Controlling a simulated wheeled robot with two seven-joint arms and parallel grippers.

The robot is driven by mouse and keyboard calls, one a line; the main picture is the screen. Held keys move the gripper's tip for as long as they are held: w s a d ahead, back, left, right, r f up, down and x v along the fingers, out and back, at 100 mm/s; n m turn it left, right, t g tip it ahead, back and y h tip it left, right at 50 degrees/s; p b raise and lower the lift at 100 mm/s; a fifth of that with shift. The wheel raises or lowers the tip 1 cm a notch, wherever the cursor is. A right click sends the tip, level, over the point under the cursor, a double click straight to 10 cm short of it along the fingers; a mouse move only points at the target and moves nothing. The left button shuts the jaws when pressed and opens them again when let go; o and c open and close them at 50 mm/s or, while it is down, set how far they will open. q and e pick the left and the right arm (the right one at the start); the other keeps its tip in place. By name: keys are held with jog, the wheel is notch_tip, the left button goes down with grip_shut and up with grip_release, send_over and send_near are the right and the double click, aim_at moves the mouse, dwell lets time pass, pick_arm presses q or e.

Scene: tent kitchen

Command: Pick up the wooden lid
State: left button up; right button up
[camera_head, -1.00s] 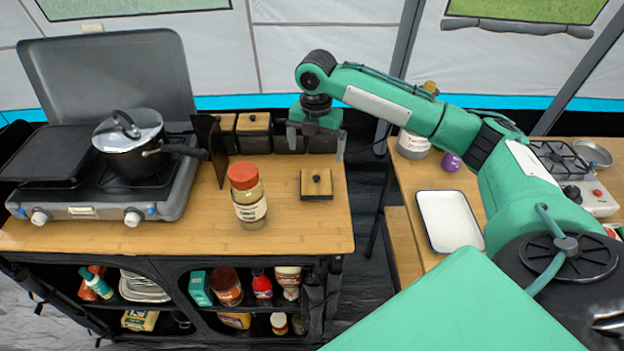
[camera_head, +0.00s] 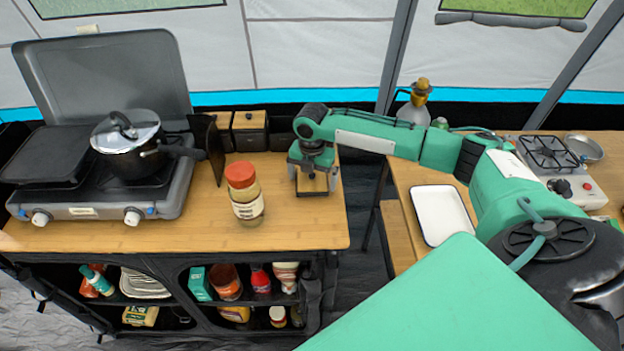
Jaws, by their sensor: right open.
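The wooden lid (camera_head: 312,188) is a small square piece with a dark edge, lying flat on the wooden counter (camera_head: 200,228) near its right end. My right gripper (camera_head: 314,178) is directly over the lid, pointing down, with its fingers apart on the lid's left and right sides. The gripper hides the lid's knob and far part. I cannot tell whether the fingers touch the lid. My left gripper is not in view.
A jar with a red cap (camera_head: 244,193) stands just left of the lid. Dark canisters with wooden lids (camera_head: 250,120) stand at the back. A stove (camera_head: 105,195) with a pot (camera_head: 130,150) is at the left. A white tray (camera_head: 442,213) lies on the right table.

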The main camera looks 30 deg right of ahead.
jog(key=c, duration=0.7)
jog(key=shift+o, duration=0.2)
jog(key=shift+r, duration=0.15)
notch_tip(320, 180, up, 20)
jog(key=b, duration=0.2)
jog(key=shift+f, duration=0.2)
